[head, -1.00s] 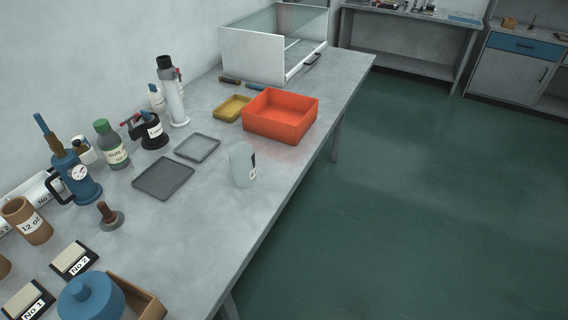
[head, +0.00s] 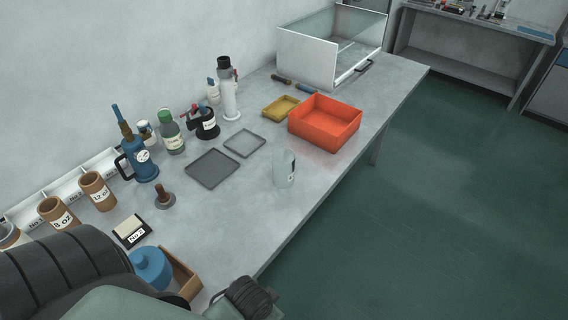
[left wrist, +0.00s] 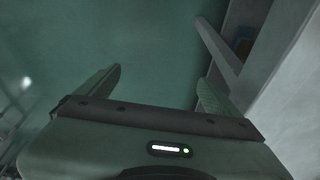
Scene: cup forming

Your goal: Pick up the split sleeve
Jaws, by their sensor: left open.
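A pale grey cylinder (head: 285,168) with a dark-marked label stands upright on the grey workbench (head: 245,195), near its front edge. It may be the split sleeve; I cannot make out a split. My left arm comes in at the bottom left of the head view, and its fingers cannot be made out there. In the left wrist view my left gripper (left wrist: 160,75) is open and empty, its two fingers apart over green floor. The cylinder does not show in that view. My right gripper is not in view.
An orange bin (head: 325,123), a yellow tray (head: 281,106) and two grey trays, one at the middle (head: 212,169), lie near the cylinder. Bottles, a blue torch (head: 142,160) and brown labelled cups (head: 97,190) line the wall. A blue lidded pot (head: 152,268) stands near my arm.

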